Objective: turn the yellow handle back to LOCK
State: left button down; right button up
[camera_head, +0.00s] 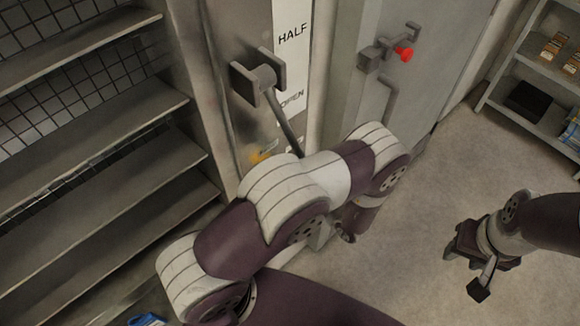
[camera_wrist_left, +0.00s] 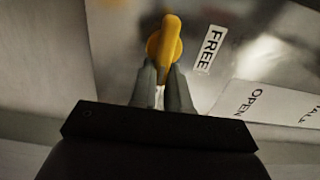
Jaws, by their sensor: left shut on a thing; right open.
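The yellow handle (camera_wrist_left: 170,38) shows in the left wrist view on a shiny metal plate, beside a white FREE label (camera_wrist_left: 209,50). My left gripper (camera_wrist_left: 163,84) is shut on the handle's near end, its two grey fingers on either side of it. In the head view only a bit of the yellow handle (camera_head: 261,156) shows low on the grey panel; my left arm covers the rest and the left gripper. No LOCK label is visible. My right gripper (camera_head: 464,272) is open and empty above the floor at the right.
Above the handle, a grey lever (camera_head: 258,82) sticks out beside a HALF and OPEN label strip (camera_head: 292,60). A grey door (camera_head: 420,60) with a red knob (camera_head: 403,55) stands to its right. Shelves (camera_head: 90,130) stand at left, another rack (camera_head: 535,95) at right. The floor between is clear.

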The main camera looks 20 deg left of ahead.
pick_arm(q)
jog(key=shift+w, duration=0.1)
dwell(0.4)
jog(key=c, duration=1.1)
grip_release()
jog(key=shift+d, duration=0.1)
jog(key=b+v, duration=0.4)
jog(key=v, duration=0.8)
jog(key=shift+d, duration=0.4)
jog(key=shift+f, duration=0.1)
